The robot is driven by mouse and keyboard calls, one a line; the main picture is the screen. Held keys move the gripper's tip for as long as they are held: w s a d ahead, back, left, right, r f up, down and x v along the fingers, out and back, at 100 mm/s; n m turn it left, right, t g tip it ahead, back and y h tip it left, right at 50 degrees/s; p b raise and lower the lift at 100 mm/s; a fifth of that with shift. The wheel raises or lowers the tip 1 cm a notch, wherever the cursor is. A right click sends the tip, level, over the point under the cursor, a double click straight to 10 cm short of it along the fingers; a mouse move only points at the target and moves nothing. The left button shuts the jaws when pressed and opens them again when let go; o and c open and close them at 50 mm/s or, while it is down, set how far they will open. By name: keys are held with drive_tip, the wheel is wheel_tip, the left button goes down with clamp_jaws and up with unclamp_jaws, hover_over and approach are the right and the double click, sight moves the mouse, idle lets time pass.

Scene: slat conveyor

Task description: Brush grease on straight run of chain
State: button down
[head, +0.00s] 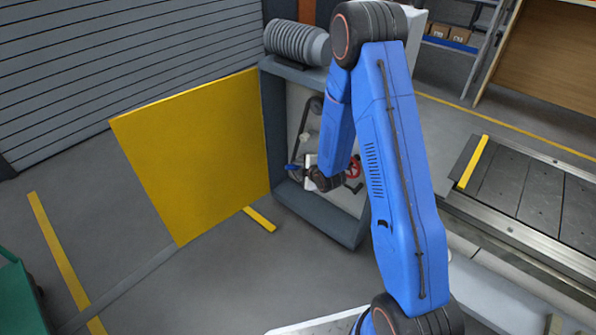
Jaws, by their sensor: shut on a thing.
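An open housing (268,130) with a dark frame stands at the centre, its yellow door (195,155) swung out to the left. Inside, a dark strand of chain (303,122) runs down from a dark round wheel (317,104) at the top. My gripper (301,171) is inside the opening, low and toward its left side. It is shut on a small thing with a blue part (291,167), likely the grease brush. A small pale piece (304,137) shows just above, beside the chain. Whether it touches the chain is too small to tell.
A red round part (354,168) sits inside the housing, right of my gripper. A ribbed grey motor (296,42) is on top. The slat conveyor (535,190) lies at right. A green object (18,305) stands at lower left. Floor left of the door is clear.

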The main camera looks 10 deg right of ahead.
wheel_tip(320, 180, up, 25)
idle(3.7)
drive_tip(key=shift+f, duration=0.2)
wheel_tip(320, 180, down, 18)
idle(2.5)
